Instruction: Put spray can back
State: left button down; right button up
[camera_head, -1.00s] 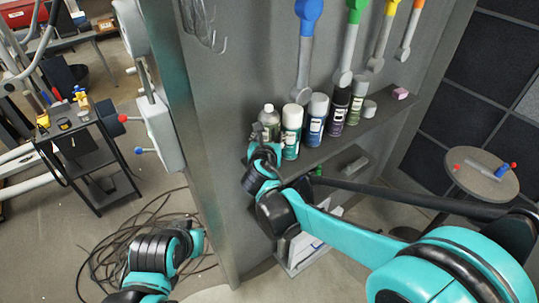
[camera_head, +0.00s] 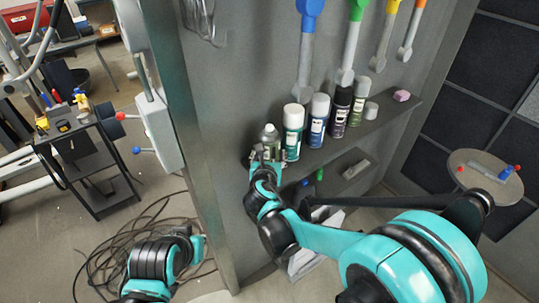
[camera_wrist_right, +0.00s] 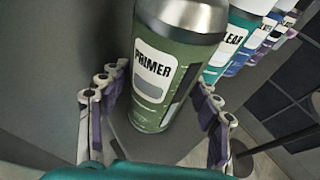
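The spray can, a green can labelled PRIMER with a silver top (camera_head: 270,135), is at the left end of the row on the wall shelf (camera_head: 378,122). In the right wrist view the can (camera_wrist_right: 165,75) fills the middle, and its base appears to rest on the shelf end. My right gripper (camera_head: 268,156) is around the can's lower part. In the wrist view its fingers (camera_wrist_right: 158,115) stand on both sides with visible gaps to the can, so it is open.
A teal-labelled can (camera_head: 292,131) stands close on the right of the green can, with a blue-labelled can (camera_head: 318,120) and other cans beyond. Coloured-handled tools hang above. A lower shelf holds a grey block (camera_head: 355,169). A post edge (camera_head: 185,130) lies left.

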jog(key=shift+r, duration=0.1)
jog(key=shift+r+p, duration=0.25)
jog(key=shift+p, duration=0.05)
jog(key=p+v, duration=0.2)
jog(key=v, duration=1)
jog(key=s+d+f+m+g+h, duration=0.1)
jog(key=s+d+m+g, duration=0.15)
jog(key=d+m, duration=0.6)
jog(key=s+d+f+m+g, duration=0.2)
jog(key=s+d+m, duration=0.2)
jog(key=d+m, duration=0.4)
jog(key=s+d+f+m+g+y, duration=0.1)
jog(key=s+d+m+g+y, duration=0.1)
jog(key=s+m, duration=0.8)
jog(key=shift+s+d+f+m, duration=0.2)
jog(key=shift+f+m, duration=0.05)
jog(key=shift+m, duration=4)
jog(key=shift+g, duration=0.25)
